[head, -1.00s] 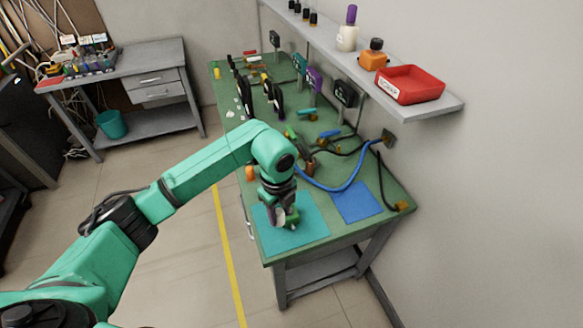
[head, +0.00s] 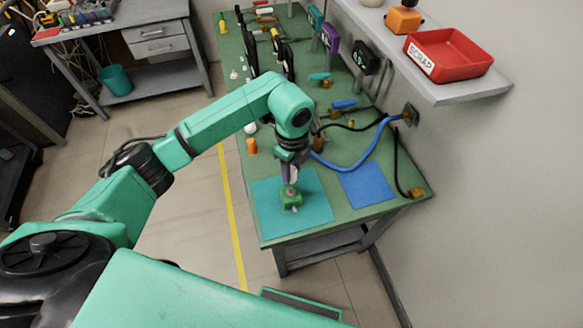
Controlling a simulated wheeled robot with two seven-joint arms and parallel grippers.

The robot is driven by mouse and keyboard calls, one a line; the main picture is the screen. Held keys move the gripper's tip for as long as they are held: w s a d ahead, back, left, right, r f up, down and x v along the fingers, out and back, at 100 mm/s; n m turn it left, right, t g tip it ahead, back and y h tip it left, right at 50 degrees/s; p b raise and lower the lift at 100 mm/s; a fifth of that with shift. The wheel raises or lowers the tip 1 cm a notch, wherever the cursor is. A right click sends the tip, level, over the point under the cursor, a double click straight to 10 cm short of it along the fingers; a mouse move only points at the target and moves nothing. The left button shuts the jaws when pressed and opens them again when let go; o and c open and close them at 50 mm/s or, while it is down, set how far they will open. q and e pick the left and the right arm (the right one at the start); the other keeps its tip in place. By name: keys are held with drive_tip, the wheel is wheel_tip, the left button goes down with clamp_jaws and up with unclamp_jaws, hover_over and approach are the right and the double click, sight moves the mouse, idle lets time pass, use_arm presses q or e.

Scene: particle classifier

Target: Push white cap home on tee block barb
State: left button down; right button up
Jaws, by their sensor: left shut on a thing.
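The green tee block (head: 291,200) sits on the teal mat (head: 316,219) near the front of the green workbench, with a small pale stub at its lower side. My left gripper (head: 290,181) points down right above the block. It is shut on a small pale thing at the block's top, which looks like the white cap. The fingers mostly hide it, and I cannot tell how far it sits on the barb. My right gripper is not in view.
A blue mat (head: 366,190) lies right of the teal mat. A blue cable (head: 357,163) and dark cables run behind it. An orange item (head: 252,147) stands at the bench's left edge. A red scrap tray (head: 450,58) is on the shelf above right.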

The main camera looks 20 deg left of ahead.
sight(291, 188)
use_arm(q)
drive_tip(key=shift+s+f+b, duration=0.1)
drive_tip(key=shift+f+b, duration=0.3)
drive_tip(key=shift+f, duration=0.5)
drive_tip(key=shift+s+f+b, duration=0.15)
drive_tip(key=shift+f+b, duration=0.15)
drive_tip(key=shift+f, duration=0.25)
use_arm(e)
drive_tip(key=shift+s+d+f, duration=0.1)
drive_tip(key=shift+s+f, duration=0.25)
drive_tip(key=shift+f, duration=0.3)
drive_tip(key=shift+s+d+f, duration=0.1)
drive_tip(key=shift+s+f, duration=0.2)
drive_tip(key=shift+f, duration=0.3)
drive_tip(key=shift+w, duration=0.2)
use_arm(q)
drive_tip(key=shift+f+b, duration=1.6)
drive_tip(key=shift+f, duration=0.2)
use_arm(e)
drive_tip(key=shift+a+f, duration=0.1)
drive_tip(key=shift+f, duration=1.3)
